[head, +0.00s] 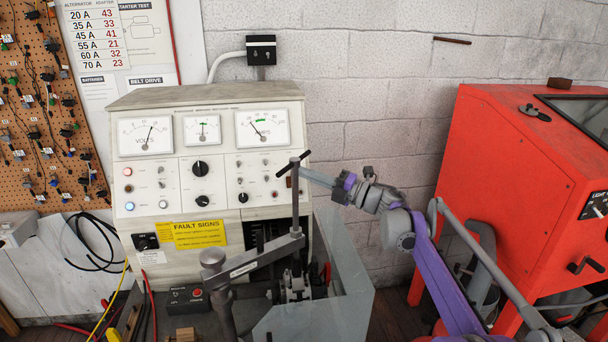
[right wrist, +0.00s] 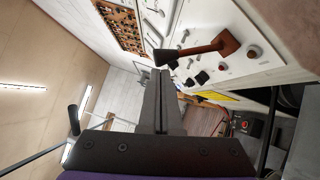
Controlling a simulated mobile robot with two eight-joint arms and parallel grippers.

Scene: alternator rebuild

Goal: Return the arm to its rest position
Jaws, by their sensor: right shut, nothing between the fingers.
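My right arm (head: 440,275), purple and grey, reaches up from the lower right in the head view. Its gripper (head: 310,175) points left in front of the test bench, its tips close to the dark crossbar (head: 293,165) atop an upright post. In the right wrist view the two fingers (right wrist: 163,75) lie together with nothing between them. My left gripper is not in view.
The test bench (head: 190,92) with gauges and knobs stands in the middle. A clamp arm (head: 250,257) and a clear guard (head: 345,270) are in front of it. A red cabinet (head: 490,160) stands right. A pegboard (head: 40,100) hangs left. Bare wall shows between bench and cabinet.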

